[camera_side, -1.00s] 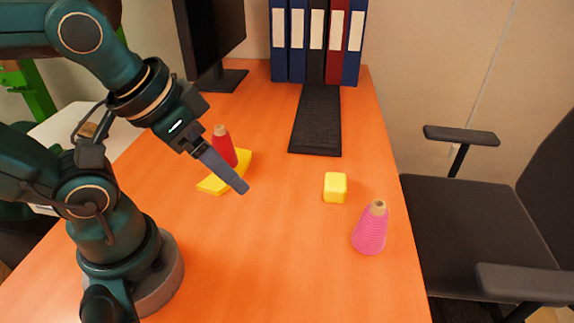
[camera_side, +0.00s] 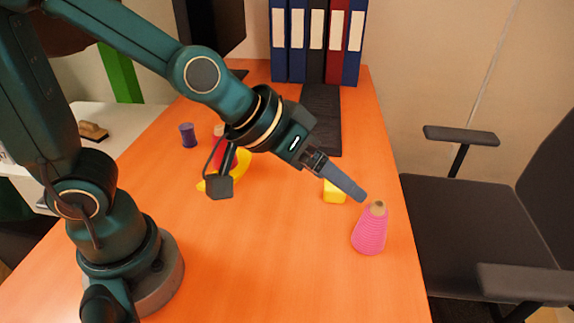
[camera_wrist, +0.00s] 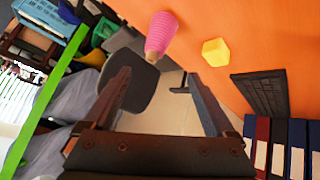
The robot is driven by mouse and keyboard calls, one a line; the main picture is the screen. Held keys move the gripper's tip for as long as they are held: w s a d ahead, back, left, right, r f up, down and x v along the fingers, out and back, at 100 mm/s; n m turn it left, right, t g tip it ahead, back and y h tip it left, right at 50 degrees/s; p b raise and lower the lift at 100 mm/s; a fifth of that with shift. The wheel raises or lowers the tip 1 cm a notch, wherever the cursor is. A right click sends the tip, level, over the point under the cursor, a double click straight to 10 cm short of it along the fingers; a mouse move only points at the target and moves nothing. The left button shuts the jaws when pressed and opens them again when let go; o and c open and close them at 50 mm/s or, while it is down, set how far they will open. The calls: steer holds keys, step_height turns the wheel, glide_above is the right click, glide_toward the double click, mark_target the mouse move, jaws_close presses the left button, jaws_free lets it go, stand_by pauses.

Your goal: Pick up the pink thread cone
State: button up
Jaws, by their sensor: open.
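The pink thread cone (camera_side: 369,232) stands upright near the right edge of the orange table, its tan tip uppermost. It also shows in the wrist view (camera_wrist: 161,33), beyond the fingertips and roughly between them. My gripper (camera_side: 361,195) is just up and left of the cone's tip in the side view, apart from it as far as I can tell. In the wrist view my gripper (camera_wrist: 160,95) has its two fingers spread, with nothing between them.
A yellow block (camera_side: 334,193) stands close by, partly behind my gripper. A red cone (camera_side: 219,150) and a yellow piece (camera_side: 242,165) are partly hidden by my arm. A purple spool (camera_side: 188,135) stands farther left. A black keyboard (camera_side: 322,105) and binders (camera_side: 315,40) are at the back.

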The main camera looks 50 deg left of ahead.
steer(key=t, duration=0.2)
glide_above(366, 224)
steer(key=s, duration=0.1)
steer(key=shift+n+y, duration=0.3)
steer(key=shift+n, duration=0.1)
step_height(366, 224, down, 5)
steer(key=shift+s+a+r, duration=0.15)
steer(key=shift+t+y, duration=0.6)
steer(key=shift+y, duration=0.1)
steer(key=f, duration=0.1)
steer(key=w+f, duration=0.1)
steer(key=f, duration=0.1)
steer(key=shift+w+d+f, duration=0.2)
steer(key=shift+d+f, duration=0.1)
steer(key=shift+f, duration=0.05)
steer(key=shift+a+f+m+t+y, duration=0.1)
steer(key=shift+f+m+t+y, duration=0.3)
steer(key=shift+f+t, duration=0.45)
steer(key=shift+x, duration=2.6)
steer(key=c, duration=1.4)
jaws_close()
steer(key=shift+r, duration=0.15)
